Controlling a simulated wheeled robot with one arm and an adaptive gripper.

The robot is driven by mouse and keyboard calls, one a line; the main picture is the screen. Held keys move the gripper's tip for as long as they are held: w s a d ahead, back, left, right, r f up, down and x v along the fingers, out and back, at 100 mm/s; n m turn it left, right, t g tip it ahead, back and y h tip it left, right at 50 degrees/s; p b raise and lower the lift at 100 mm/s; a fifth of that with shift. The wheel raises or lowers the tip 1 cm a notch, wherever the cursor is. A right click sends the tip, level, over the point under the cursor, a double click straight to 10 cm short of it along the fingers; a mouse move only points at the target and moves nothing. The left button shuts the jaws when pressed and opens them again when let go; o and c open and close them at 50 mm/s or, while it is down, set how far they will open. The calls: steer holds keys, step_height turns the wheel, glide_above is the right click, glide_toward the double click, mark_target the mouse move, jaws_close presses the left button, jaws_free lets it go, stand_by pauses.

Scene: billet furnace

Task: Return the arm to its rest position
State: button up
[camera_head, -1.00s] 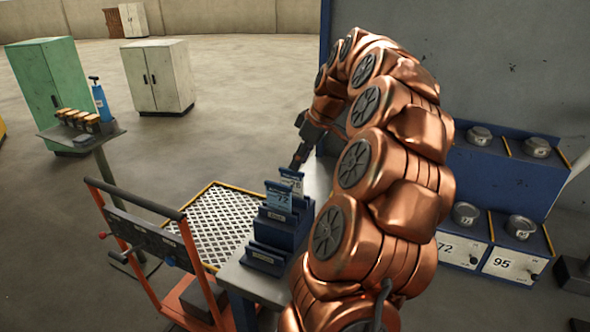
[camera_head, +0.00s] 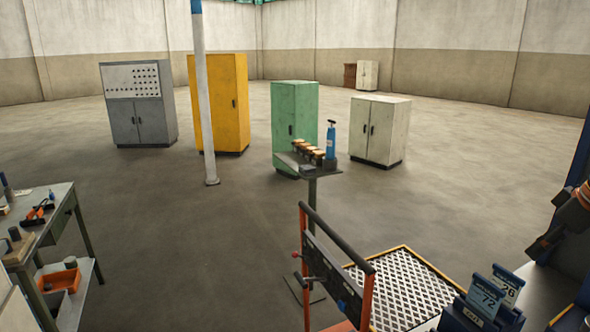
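My arm shows only as a small dark and copper part at the right edge of the head view. The rest of my arm is outside the view.
Nearby are an orange-framed cart (camera_head: 366,300) and a grated platform (camera_head: 405,285). A workbench (camera_head: 62,215) stands left, a post (camera_head: 204,100) further back. The middle floor is open.

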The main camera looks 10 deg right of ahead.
steer(key=a+f+g, duration=0.1)
steer(key=a+f, duration=0.1)
steer(key=a, duration=1.1)
steer(key=a+f+g, duration=0.2)
steer(key=a+f, duration=0.1)
steer(key=a, duration=1)
steer(key=s+a+f+m+g, duration=0.1)
steer(key=s+a+f, duration=0.2)
steer(key=s, duration=0.3)
steer(key=s+a+f+m+g+h, duration=0.1)
steer(key=s+a+f, duration=0.3)
steer(key=s, duration=0.3)
steer(key=s+a+f+m+g, duration=0.1)
steer(key=s+a+f, duration=0.3)
steer(key=s+f, duration=0.1)
steer(key=shift+s+a, duration=0.15)
steer(key=shift+s, duration=0.75)
